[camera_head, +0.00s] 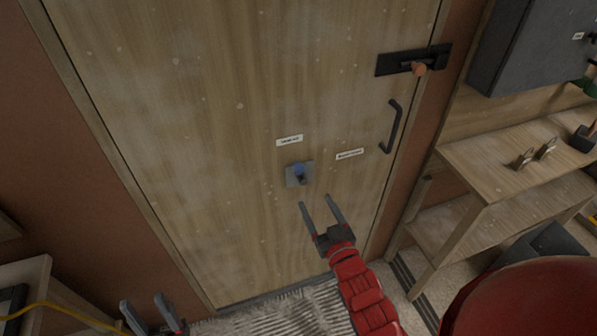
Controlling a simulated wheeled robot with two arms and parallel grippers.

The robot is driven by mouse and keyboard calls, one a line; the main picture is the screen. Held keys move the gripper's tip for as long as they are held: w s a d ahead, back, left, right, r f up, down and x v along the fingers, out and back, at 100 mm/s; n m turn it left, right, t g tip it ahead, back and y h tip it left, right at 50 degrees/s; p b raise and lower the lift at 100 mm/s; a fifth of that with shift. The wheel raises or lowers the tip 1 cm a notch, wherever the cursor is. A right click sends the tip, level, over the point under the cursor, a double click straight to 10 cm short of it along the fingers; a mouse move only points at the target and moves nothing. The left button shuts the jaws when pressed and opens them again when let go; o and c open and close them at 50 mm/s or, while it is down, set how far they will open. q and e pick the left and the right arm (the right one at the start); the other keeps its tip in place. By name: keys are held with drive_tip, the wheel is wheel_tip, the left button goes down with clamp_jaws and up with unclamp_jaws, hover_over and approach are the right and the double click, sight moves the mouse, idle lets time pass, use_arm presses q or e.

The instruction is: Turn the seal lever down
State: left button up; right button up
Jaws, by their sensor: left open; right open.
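My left gripper (141,300) is open and empty at the bottom left, far from the lever.
A wooden bench (480,167) with padlocks (524,159) stands at the right, under a dark cabinet (520,50). A ribbed mat (290,318) lies below the door.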

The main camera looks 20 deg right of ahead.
sight(300, 171)
drive_tip(key=w+p, duration=0.1)
drive_tip(key=w, duration=0.5)
drive_tip(key=w+p, duration=0.2)
drive_tip(key=w, duration=0.5)
drive_tip(key=shift+w+a+r, duration=0.1)
drive_tip(key=shift+a, duration=0.1)
clamp_jaws()
idle(0.8)
